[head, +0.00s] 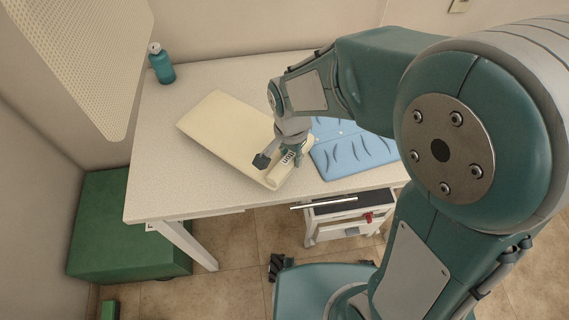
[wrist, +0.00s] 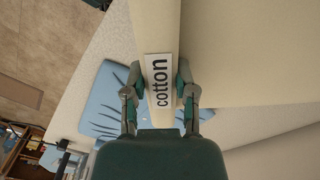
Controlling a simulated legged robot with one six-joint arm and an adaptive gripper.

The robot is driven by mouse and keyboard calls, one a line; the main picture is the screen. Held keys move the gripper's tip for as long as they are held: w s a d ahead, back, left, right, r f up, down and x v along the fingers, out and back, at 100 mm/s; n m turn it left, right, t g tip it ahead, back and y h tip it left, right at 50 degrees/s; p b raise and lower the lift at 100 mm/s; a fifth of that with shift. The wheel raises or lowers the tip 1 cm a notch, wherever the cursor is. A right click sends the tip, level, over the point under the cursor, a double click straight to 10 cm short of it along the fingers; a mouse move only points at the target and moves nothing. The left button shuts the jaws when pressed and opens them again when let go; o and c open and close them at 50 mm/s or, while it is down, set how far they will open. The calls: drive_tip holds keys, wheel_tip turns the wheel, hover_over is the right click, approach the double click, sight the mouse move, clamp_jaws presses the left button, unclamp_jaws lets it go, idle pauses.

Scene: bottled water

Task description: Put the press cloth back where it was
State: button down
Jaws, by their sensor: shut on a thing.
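A cream folded piece (head: 225,125), which looks like the press cloth, lies on the white table, slanting from upper left to lower right. Its near end has a rounded edge with a white label reading "cotton" (wrist: 159,80). My gripper (head: 280,159) is at that near end, with one finger on each side of the label. In the wrist view my gripper (wrist: 161,78) is shut on this edge. Most of the cream piece appears to rest on the table; contact under the gripped end is hidden. A light blue piece with dark curved marks (head: 345,150) lies to the right.
A teal bottle (head: 162,66) stands at the table's back left corner. The white table (head: 160,185) has free room at its left and front. A drawer unit (head: 345,228) with a red item is below the front edge. A green box (head: 125,235) stands left on the floor.

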drive_tip(key=shift+a+f, duration=0.35)
drive_tip(key=f, duration=0.3)
drive_tip(key=shift+a+f, duration=0.1)
drive_tip(key=shift+a, duration=0.3)
drive_tip(key=shift+f, duration=0.4)
drive_tip(key=shift+c, duration=2.1)
unclamp_jaws()
